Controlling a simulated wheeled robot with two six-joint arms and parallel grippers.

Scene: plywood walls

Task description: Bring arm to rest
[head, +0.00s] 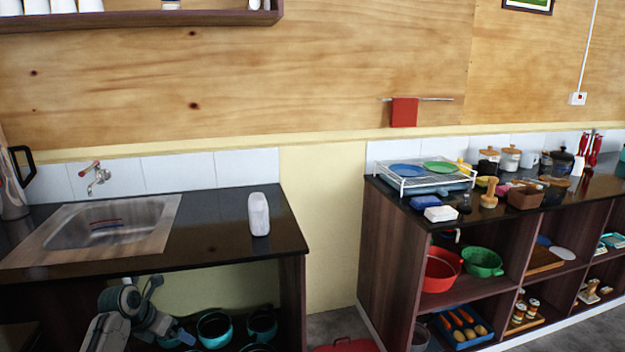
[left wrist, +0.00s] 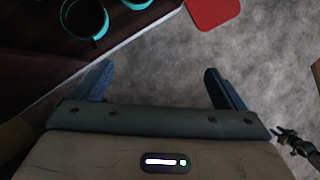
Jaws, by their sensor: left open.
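My left arm comes in at the lower left of the head view, low in front of the sink counter. Its left gripper (head: 176,334) is partly seen there, near the teal pots on the lower shelf. In the left wrist view the left gripper (left wrist: 163,82) has its two blue fingers spread wide, with only grey floor between them and nothing held. My right gripper does not show clearly in either view. A dark jointed part at the right edge of the left wrist view cannot be identified.
Teal pots (head: 215,328) stand under the sink counter (head: 190,235); a white container (head: 259,214) stands on it. A red object (head: 346,345) lies on the floor and also shows in the left wrist view (left wrist: 212,12). A loaded shelf unit (head: 390,260) stands right.

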